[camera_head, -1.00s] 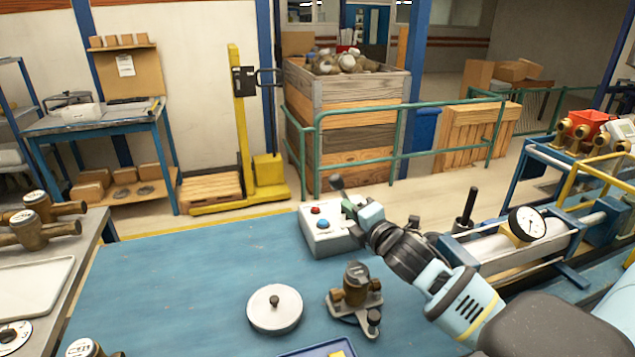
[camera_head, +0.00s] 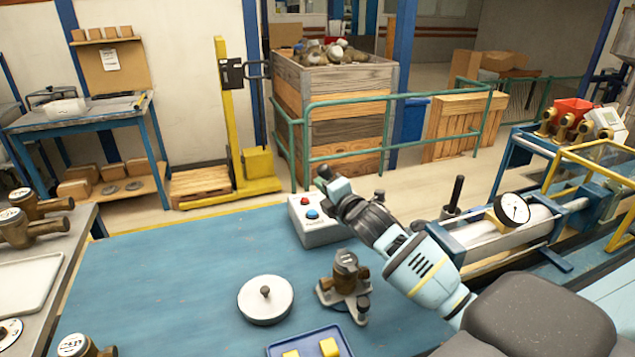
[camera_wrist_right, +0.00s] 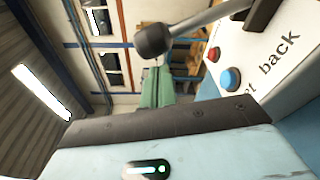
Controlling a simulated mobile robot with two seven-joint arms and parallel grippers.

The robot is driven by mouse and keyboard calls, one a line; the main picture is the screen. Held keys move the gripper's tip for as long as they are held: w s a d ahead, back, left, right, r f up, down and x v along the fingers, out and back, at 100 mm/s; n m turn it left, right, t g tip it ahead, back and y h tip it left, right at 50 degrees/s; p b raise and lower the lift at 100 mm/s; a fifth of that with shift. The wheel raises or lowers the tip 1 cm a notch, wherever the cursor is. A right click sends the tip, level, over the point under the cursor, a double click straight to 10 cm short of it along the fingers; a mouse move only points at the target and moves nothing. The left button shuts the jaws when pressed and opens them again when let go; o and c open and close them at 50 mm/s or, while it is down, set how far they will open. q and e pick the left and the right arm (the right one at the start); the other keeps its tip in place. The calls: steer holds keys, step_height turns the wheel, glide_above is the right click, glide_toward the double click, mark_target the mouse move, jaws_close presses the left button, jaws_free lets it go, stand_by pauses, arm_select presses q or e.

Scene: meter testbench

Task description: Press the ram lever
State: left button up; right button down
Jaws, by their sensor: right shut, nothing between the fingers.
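A grey control box (camera_head: 318,235) with a red button and a blue button stands at the far edge of the blue table. Its lever ends in a black knob (camera_head: 323,172); the knob (camera_wrist_right: 155,40) and its metal rod show more clearly in the right wrist view. My right gripper (camera_head: 333,186) is at the knob in the head view and hides most of the rod. In the right wrist view its green fingers (camera_wrist_right: 157,88) are shut and empty, close to the knob. I cannot tell whether they touch it. My left gripper is out of view.
A brass meter on a bracket (camera_head: 345,280), a round lidded disc (camera_head: 265,301) and a blue tray (camera_head: 308,343) with yellow blocks are on the table. A bench with a pressure gauge (camera_head: 513,209) and an upright black handle (camera_head: 456,192) is at right. The table's left part is clear.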

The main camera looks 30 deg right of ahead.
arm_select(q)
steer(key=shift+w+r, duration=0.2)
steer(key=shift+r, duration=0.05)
arm_select(e)
steer(key=w, duration=0.2)
steer(key=shift+w+d+f, duration=0.1)
steer(key=shift+w, duration=0.25)
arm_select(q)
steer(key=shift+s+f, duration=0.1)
